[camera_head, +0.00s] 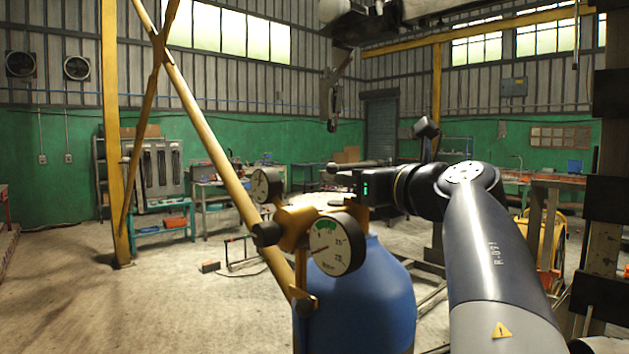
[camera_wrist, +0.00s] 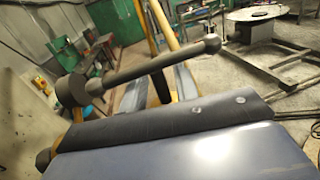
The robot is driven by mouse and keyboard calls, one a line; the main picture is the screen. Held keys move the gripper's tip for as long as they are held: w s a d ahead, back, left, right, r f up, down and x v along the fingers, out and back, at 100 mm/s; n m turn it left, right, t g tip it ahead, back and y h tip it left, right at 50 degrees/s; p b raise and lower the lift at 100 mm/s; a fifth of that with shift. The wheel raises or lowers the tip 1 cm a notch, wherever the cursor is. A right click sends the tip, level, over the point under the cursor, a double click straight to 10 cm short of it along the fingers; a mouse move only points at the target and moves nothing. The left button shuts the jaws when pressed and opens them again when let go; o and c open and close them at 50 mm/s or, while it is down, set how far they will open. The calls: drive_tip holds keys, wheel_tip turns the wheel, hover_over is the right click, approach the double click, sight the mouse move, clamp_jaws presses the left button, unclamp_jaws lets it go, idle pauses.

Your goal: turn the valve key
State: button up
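The valve key shows in the wrist view as a dark grey bar (camera_wrist: 155,68) with a ball at its right end and a thick round hub at its left. My gripper (camera_wrist: 158,88) has two grey fingers standing apart, with a gap between them. The bar crosses in front of the fingers in that view; whether it touches them I cannot tell. In the head view my gripper (camera_head: 330,181) points left, above the blue cylinder (camera_head: 368,305) and behind its gauges.
A brass regulator (camera_head: 296,222) with a front gauge (camera_head: 337,244) and a rear gauge (camera_head: 266,185) sits on the cylinder. A slanted yellow pole (camera_head: 215,145) stands close behind it. A wooden frame stands at the right. The floor at the left is mostly clear.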

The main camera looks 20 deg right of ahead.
drive_tip(key=s+d+b, duration=0.1)
drive_tip(key=s+b, duration=0.1)
drive_tip(key=s, duration=0.8)
drive_tip(key=shift+s+d, duration=0.25)
drive_tip(key=shift+s, duration=0.05)
drive_tip(key=shift+w, duration=0.1)
drive_tip(key=shift+w+a+p, duration=0.25)
drive_tip(key=shift+w+p, duration=0.1)
drive_tip(key=shift+w, duration=1.4)
drive_tip(key=shift+w+a+p, duration=0.3)
drive_tip(key=shift+w+p, duration=0.05)
drive_tip(key=shift+w, duration=1.45)
drive_tip(key=shift+w+a+p, duration=0.25)
drive_tip(key=shift+w+p, duration=0.1)
drive_tip(key=shift+w, duration=1.4)
